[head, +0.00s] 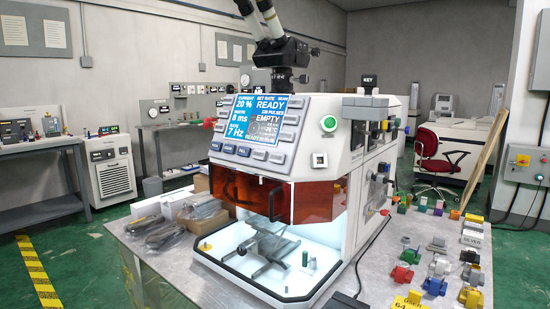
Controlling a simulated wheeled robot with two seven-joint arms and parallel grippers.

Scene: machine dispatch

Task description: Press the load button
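The machine (300,170) stands on the table with a microscope on top and an orange window (245,190) in front. Its tilted panel has a blue screen (262,118) reading READY and EMPTY. A row of dark labelled buttons (229,149) sits below the screen, with grey buttons (259,155) beside them and more along the screen's right side. Their labels are too small to read surely, so I cannot tell which is the load button. A round green button (328,124) sits on the housing right of the panel. Neither of my grippers is in view.
Small coloured parts (403,274) and tags stand on the table (375,270) right of the machine. Boxes and grey packets (165,232) lie on its left. A red chair (435,155) stands behind at right. The space in front of the panel looks clear.

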